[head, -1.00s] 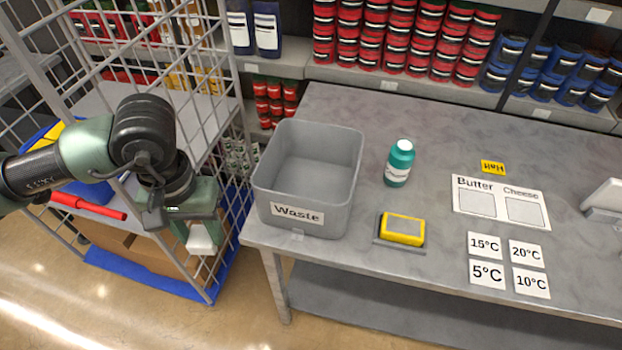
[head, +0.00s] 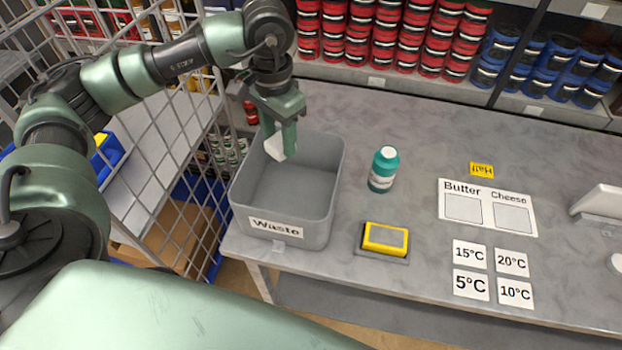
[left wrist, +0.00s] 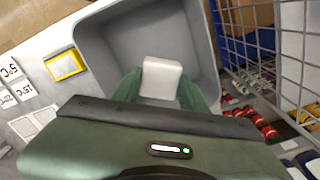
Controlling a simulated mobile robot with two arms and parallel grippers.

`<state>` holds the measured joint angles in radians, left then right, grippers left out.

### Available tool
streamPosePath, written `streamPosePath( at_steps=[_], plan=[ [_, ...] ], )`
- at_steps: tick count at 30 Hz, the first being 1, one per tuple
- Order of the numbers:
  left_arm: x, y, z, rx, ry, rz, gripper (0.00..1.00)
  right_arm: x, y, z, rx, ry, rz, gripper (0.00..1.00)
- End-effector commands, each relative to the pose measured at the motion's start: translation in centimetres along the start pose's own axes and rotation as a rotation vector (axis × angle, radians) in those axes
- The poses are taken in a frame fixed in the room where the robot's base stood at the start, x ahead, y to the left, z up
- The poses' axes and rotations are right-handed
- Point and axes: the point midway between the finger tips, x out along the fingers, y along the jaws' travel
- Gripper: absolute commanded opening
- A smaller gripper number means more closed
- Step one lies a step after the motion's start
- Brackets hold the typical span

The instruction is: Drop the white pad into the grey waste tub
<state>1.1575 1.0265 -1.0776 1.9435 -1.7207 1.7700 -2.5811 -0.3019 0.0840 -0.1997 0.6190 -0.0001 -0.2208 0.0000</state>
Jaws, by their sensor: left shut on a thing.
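The grey waste tub (head: 297,229), labelled "Waste", stands on the left end of the table; its rim also shows in the left wrist view (left wrist: 95,21). My left gripper (head: 285,146) points down over the back part of the tub. It is shut on the white pad (head: 274,148), which hangs between its fingers at about the tub's opening. In the left wrist view the pad (left wrist: 161,78) shows between the green fingers, with the tub's inside behind it. The exact height of the pad over the tub floor is hard to tell. My right gripper is not in view.
The grey table (head: 420,125) holds a teal bottle (head: 383,170) right of the tub, a yellow sponge-like block (head: 385,238) on a grey plate, temperature cards and a Butter/Cheese card (head: 488,207). A wire cage trolley (head: 165,150) stands close on the left. Shelves of jars are behind.

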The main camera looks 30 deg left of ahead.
Motion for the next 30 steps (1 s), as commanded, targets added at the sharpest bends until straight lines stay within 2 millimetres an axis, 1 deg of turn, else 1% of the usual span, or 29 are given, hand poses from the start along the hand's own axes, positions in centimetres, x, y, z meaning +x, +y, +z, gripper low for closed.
streamPosePath(
  at_steps=[7,15,19,26,27,29,30],
  plan=[
    [2.2,0.0,0.1,-0.001,-0.002,0.0,0.05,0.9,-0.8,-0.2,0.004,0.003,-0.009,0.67],
    [5.2,0.0,0.1,-0.002,-0.001,0.001,0.05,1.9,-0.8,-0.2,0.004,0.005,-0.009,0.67],
    [5.8,0.0,0.0,-0.003,0.0,0.0,0.05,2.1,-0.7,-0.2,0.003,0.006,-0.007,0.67],
    [5.8,0.0,0.0,-0.003,0.0,0.0,0.05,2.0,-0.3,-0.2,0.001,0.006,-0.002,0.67],
    [5.8,0.0,0.0,-0.002,0.0,0.0,0.51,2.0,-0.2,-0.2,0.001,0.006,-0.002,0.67],
    [5.8,0.0,0.0,-0.002,0.0,0.0,0.67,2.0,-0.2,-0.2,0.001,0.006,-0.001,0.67],
    [5.8,0.0,0.0,-0.002,0.0,0.0,0.68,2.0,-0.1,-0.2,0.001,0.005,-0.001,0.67]
  ],
)
